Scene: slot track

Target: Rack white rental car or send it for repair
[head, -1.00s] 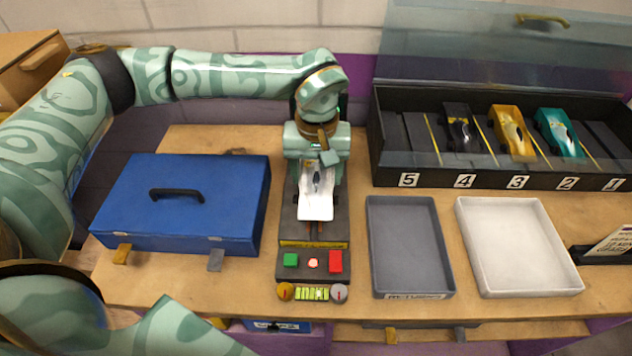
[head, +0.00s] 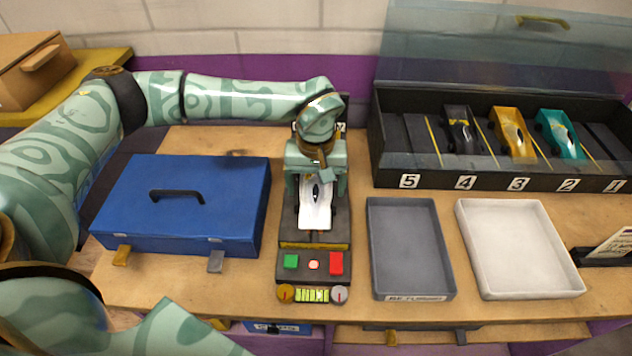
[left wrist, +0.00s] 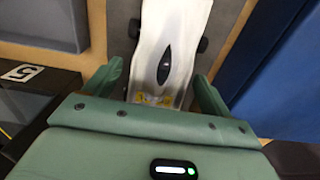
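The white car (head: 315,207) lies on the dark test stand (head: 340,222), its light end toward the front. My left gripper (head: 316,185) is over the rear of the car, one finger on each side. In the left wrist view the car (left wrist: 170,30) lies between the spread fingers (left wrist: 158,82), with gaps beside its body. The stand carries a green button (head: 291,261), a red button (head: 336,263) and a lit round lamp (head: 314,265) between them. The slotted rack (head: 385,165) at the back right holds black, gold and teal cars. My right gripper is out of view.
A closed blue case (head: 130,200) stands left of the stand. A grey tray (head: 412,245) labelled at its front and a white tray (head: 520,245) lie empty to the right. The rack's clear lid (head: 450,45) is raised. Slot 5 looks empty.

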